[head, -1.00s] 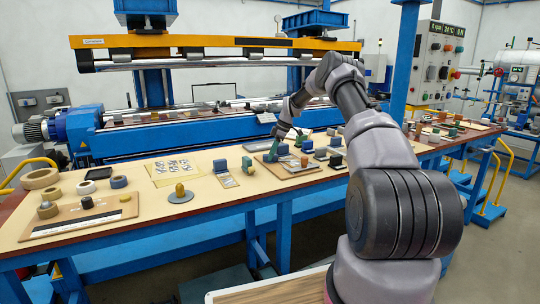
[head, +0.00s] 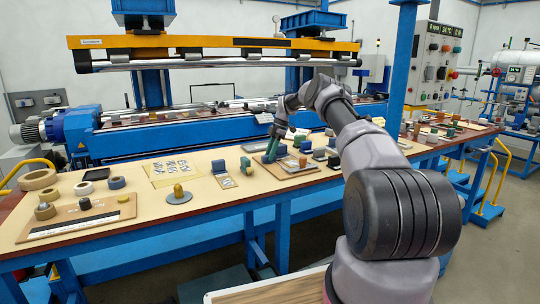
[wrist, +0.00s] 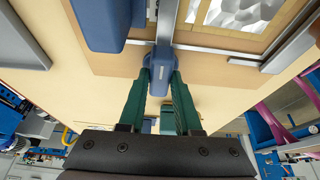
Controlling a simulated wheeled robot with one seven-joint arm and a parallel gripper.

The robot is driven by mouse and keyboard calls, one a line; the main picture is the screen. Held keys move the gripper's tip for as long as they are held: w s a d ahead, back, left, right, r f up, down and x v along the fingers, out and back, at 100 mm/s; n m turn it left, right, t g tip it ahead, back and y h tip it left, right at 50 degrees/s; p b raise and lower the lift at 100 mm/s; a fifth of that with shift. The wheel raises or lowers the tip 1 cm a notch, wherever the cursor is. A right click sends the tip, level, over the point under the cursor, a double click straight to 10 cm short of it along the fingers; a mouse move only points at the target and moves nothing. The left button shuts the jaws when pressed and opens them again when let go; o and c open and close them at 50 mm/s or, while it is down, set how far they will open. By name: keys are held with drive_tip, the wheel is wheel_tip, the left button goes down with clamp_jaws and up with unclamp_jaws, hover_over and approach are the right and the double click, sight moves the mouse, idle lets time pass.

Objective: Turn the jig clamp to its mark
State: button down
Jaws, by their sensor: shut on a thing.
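The jig clamp shows in the wrist view as a blue handle (wrist: 160,78) at the end of a grey metal bar. My gripper (wrist: 160,86) has green fingers, one on each side of the handle, and is shut on it. In the head view my gripper (head: 271,151) reaches down over a jig board (head: 298,170) at the middle of the bench. The clamp is too small there to tell apart from my fingers. I cannot make out the clamp's mark in any view.
A larger blue block (wrist: 100,22) stands left of the handle in the wrist view. Small blue blocks (head: 219,166) and a dark green block (head: 334,160) stand on the bench around my gripper. The blue winder (head: 200,140) runs behind the bench (head: 225,207).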

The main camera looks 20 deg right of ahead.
sight(277, 158)
drive_tip(key=c, duration=0.6)
unclamp_jaws()
drive_tip(key=v, duration=1)
drive_tip(key=shift+r, duration=0.4)
drive_tip(key=shift+d, duration=0.1)
